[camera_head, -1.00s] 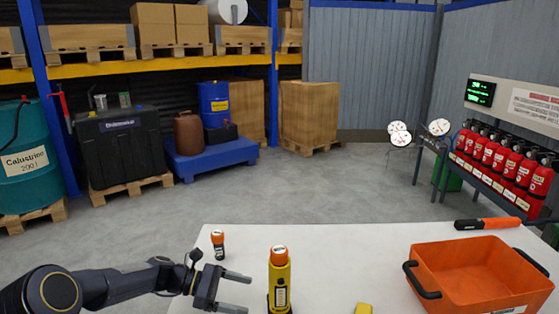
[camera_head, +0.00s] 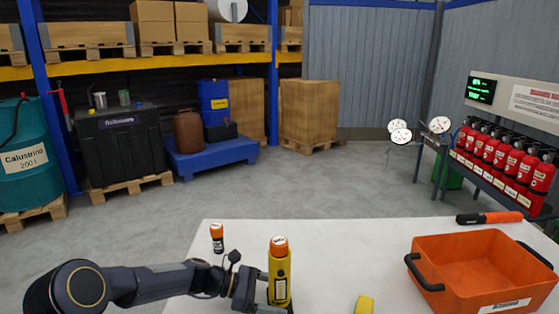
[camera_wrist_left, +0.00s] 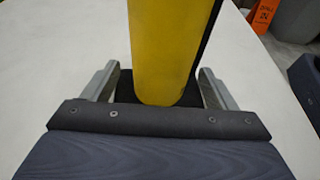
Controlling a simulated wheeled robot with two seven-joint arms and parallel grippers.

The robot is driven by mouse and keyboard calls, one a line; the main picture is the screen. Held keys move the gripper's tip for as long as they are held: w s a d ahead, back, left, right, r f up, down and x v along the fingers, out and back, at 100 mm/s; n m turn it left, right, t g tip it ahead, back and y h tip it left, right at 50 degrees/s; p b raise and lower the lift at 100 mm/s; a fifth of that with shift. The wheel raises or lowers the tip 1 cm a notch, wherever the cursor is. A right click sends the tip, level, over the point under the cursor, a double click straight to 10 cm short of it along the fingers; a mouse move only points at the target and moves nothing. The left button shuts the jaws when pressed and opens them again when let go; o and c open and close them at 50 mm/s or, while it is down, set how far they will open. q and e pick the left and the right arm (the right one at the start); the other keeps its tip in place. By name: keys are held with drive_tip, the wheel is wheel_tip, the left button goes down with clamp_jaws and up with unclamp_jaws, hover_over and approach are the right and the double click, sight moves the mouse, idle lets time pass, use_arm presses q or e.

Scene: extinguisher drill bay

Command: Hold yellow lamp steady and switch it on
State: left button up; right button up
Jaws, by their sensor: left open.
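The yellow lamp (camera_head: 279,275) stands upright on the white table, with an orange cap on top and a label on its side. My left gripper (camera_head: 278,291) is at the lamp's lower part, coming from the left. In the left wrist view the lamp's yellow body (camera_wrist_left: 165,50) stands between the two fingers of my left gripper (camera_wrist_left: 158,88). The fingers are open, with a gap on each side of the body. The lamp's top is out of the wrist view. My right gripper is not in view.
A small black and orange item (camera_head: 217,238) stands behind my left arm. A yellow block (camera_head: 364,304) lies right of the lamp. An orange tray (camera_head: 430,296) with black handles is at the right. An orange and black tool (camera_head: 490,217) lies behind it. The table's middle is clear.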

use_arm(q)
drive_tip(key=shift+c, duration=0.3)
drive_tip(key=c, duration=1)
drive_tip(key=shift+c, duration=0.4)
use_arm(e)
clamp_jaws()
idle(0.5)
